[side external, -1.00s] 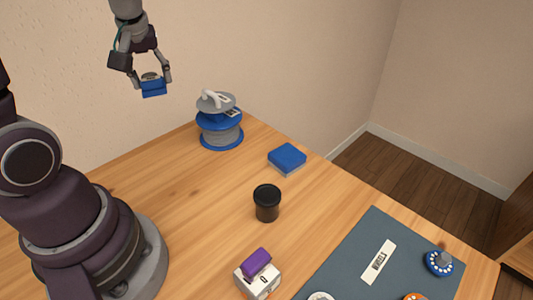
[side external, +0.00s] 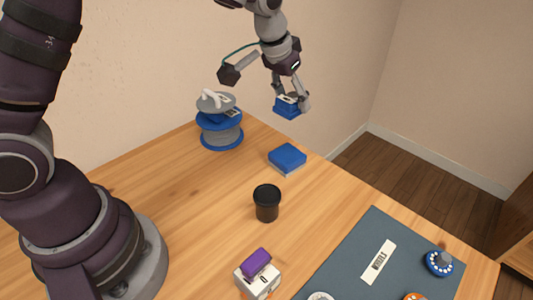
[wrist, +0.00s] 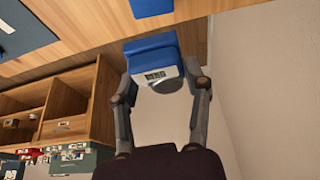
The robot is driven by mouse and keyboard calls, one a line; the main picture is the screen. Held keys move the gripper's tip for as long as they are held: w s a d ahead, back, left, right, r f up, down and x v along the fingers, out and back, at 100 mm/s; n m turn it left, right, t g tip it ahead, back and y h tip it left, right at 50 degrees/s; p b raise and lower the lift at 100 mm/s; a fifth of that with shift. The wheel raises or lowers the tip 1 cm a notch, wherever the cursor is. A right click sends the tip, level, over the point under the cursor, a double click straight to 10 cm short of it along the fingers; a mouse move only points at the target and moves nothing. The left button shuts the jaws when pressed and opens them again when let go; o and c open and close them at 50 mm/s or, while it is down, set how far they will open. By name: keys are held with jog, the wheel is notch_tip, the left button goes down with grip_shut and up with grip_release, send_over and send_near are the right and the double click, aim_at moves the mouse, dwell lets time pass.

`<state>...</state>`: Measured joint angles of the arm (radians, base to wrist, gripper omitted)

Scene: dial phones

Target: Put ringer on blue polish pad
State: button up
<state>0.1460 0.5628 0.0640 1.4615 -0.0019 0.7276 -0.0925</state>
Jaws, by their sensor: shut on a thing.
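My gripper (side external: 290,100) is shut on the ringer, a small blue block (side external: 289,110) with a pale top part. It holds the ringer in the air, well above the table. In the wrist view the ringer (wrist: 150,48) sits between the two fingers (wrist: 160,90), with a white, dark-marked label facing the camera. The blue polish pad (side external: 287,156), a flat blue block on a paler base, lies on the table below the gripper. Part of the pad (wrist: 152,7) shows at the top edge of the wrist view.
A blue and grey stacked stand (side external: 220,125) is left of the pad. A black cup (side external: 267,204) stands in front. A white block with a purple top (side external: 257,273) is nearer. A dark mat (side external: 345,262) bears dials and a label. The table's back edge is close behind the pad.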

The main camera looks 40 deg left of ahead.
aim_at(291, 151)
notch_tip(291, 151, down, 10)
jog(key=shift+f, duration=0.2)
jog(key=shift+f, duration=0.1)
jog(key=o, duration=1.2)
jog(key=v, duration=1.1)
jog(key=shift+t, duration=0.6)
jog(key=s+a+r, duration=0.1)
jog(key=s+r, duration=0.1)
jog(key=s, duration=0.3)
jog(key=s+a+r, duration=0.1)
jog(key=s+r, duration=0.1)
jog(key=s, duration=0.4)
jog(key=s+a+r, duration=0.1)
jog(key=s+r, duration=0.1)
jog(key=s, duration=0.3)
jog(key=shift+s+r, duration=0.25)
jog(key=shift+r, duration=0.15)
